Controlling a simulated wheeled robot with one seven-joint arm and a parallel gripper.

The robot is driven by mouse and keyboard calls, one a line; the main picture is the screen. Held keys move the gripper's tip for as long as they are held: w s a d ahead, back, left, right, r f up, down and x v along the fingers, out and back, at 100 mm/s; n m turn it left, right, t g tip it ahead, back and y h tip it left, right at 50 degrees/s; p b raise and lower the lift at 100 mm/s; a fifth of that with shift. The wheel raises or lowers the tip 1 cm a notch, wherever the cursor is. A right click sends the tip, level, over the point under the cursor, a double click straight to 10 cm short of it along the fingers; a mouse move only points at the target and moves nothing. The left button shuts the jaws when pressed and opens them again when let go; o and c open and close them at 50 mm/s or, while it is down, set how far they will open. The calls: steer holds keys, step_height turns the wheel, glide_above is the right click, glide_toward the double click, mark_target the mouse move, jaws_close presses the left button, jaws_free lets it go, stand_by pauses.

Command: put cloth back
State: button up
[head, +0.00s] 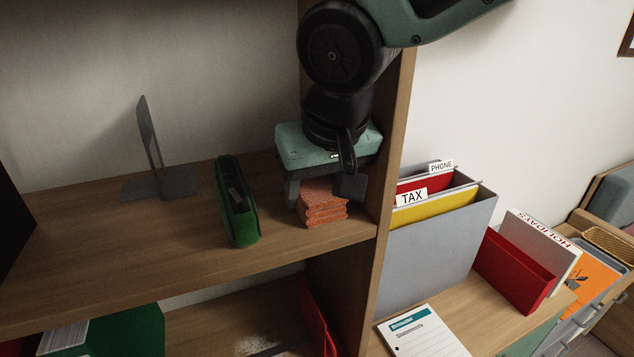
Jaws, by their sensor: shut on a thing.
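The orange folded cloth (323,210) is at the right end of the upper shelf board (120,265), beside the upright side panel. My gripper (320,190) points down over it from above and is shut on the cloth, with a finger on either side. The gripper body hides the cloth's top and back. The cloth's lower edge is at or very near the board; I cannot tell whether it touches.
A green case (237,210) stands left of the gripper, with a grey metal bookend (155,160) farther left. The side panel (389,150) is close on the right. Beyond it stands a grey file box (430,250). The shelf's front left is clear.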

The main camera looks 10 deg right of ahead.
steer(key=o, duration=0.9)
steer(key=shift+f, duration=0.1)
steer(key=shift+s+r, duration=0.1)
steer(key=shift+r, duration=0.4)
steer(key=b+v, duration=0.1)
steer(key=v, duration=1)
steer(key=shift+s+d+r+b, duration=0.1)
steer(key=shift+s+b, duration=0.1)
steer(key=shift+b, duration=0.15)
